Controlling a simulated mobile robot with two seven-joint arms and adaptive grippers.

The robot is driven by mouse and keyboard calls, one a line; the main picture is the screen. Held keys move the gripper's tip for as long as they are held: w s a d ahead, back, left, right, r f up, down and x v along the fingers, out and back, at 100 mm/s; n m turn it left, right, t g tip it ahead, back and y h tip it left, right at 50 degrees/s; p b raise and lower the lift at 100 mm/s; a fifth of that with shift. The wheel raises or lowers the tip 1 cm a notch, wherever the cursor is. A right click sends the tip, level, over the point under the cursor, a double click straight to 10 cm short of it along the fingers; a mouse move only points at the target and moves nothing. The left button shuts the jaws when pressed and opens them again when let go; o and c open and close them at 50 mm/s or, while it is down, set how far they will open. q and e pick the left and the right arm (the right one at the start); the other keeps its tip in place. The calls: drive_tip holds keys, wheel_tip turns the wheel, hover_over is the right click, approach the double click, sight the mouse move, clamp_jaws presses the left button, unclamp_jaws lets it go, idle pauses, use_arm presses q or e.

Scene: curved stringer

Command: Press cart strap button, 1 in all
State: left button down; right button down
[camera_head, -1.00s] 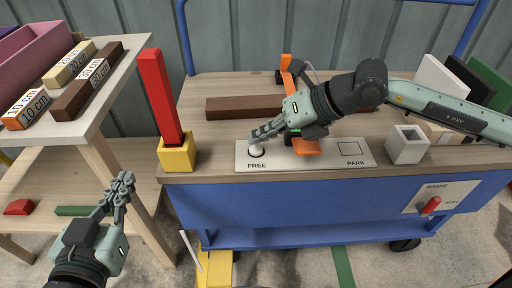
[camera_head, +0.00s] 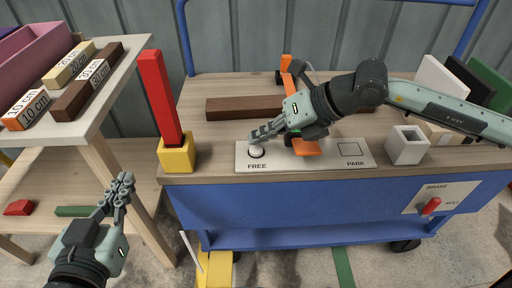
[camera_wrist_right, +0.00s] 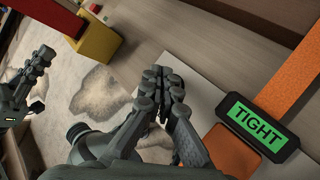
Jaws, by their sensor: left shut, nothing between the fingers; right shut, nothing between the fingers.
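An orange strap (camera_head: 286,65) runs across the cart top (camera_head: 225,84). Its dark buckle shows a green display reading "TIGHT" in the right wrist view (camera_wrist_right: 258,123), beside an orange pad (camera_wrist_right: 230,150). In the head view, the orange pad (camera_head: 306,147) is partly hidden by my right gripper. My right gripper (camera_head: 254,137) is shut and empty, its fingertips just above a white round piece (camera_head: 256,150) at the "FREE" circle of the white panel (camera_head: 300,163). I cannot tell whether they touch it. My left gripper (camera_head: 124,181) is shut and empty, left of the cart.
A red bar (camera_head: 160,95) stands in a yellow block (camera_head: 177,155) on the cart's left corner. A brown bar (camera_head: 245,107) lies behind the panel. A white hollow block (camera_head: 407,145) sits right of "PARK". A red brake lever (camera_head: 431,205) is on the cart's front. A wooden shelf stands left.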

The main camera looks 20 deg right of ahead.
sight(260, 151)
drive_tip(key=shift+f, duration=0.1)
drive_tip(key=shift+f+b, duration=0.35)
drive_tip(key=shift+b, duration=0.25)
drive_tip(key=shift+f+b, duration=0.5)
drive_tip(key=shift+b, duration=0.1)
idle(0.6)
drive_tip(key=shift+r, duration=0.1)
drive_tip(key=shift+r+p, duration=0.4)
drive_tip(key=shift+r, duration=0.4)
drive_tip(key=shift+r+p, duration=1.45)
drive_tip(key=shift+r, duration=1.1)
drive_tip(key=shift+s+f, duration=0.1)
